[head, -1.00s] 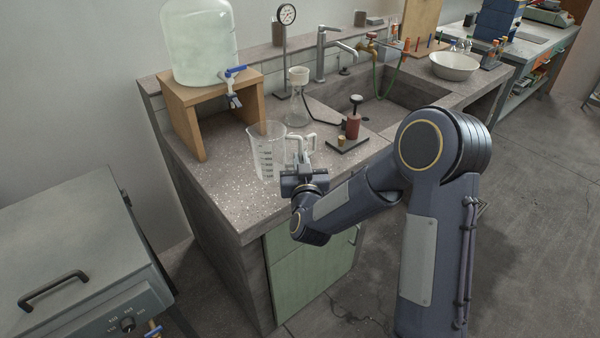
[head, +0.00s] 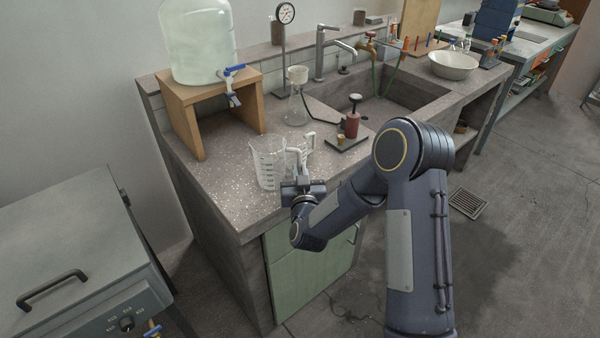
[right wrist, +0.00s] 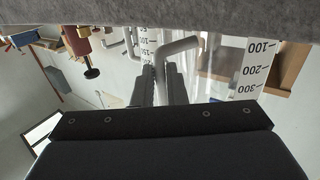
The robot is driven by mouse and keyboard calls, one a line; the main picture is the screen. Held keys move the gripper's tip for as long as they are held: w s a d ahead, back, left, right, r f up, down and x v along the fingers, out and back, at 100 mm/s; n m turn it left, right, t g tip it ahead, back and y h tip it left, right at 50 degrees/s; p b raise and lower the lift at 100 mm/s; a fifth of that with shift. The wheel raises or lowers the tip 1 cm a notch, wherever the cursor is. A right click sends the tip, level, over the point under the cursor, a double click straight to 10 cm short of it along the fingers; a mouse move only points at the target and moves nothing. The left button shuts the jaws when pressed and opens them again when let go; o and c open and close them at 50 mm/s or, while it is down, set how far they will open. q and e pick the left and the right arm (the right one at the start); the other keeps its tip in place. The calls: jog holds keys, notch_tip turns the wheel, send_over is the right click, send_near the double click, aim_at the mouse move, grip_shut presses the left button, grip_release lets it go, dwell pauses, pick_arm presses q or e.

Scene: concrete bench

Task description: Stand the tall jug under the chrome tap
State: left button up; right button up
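The tall jug (head: 266,164) is clear with white scale marks, upright at the bench's front left; whether its base touches the bench is unclear. My right gripper (head: 303,178) is at its right side. In the right wrist view the fingers (right wrist: 161,88) are shut on the jug's grey handle (right wrist: 180,46), beside its scale (right wrist: 255,70). A second, smaller jug (head: 296,152) with a handle stands close behind on the right, partly hidden. The chrome tap (head: 321,55) rises behind the sink (head: 375,106), farther back right. My left gripper is out of view.
A glass flask with funnel (head: 297,105) and a red pump on a dark plate (head: 352,120) stand between jug and sink. A wooden stand (head: 185,125) bears a big water bottle (head: 197,45) at left. A brass tap (head: 366,45) is right of the chrome one.

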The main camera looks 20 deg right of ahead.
jog(key=o, duration=0.4)
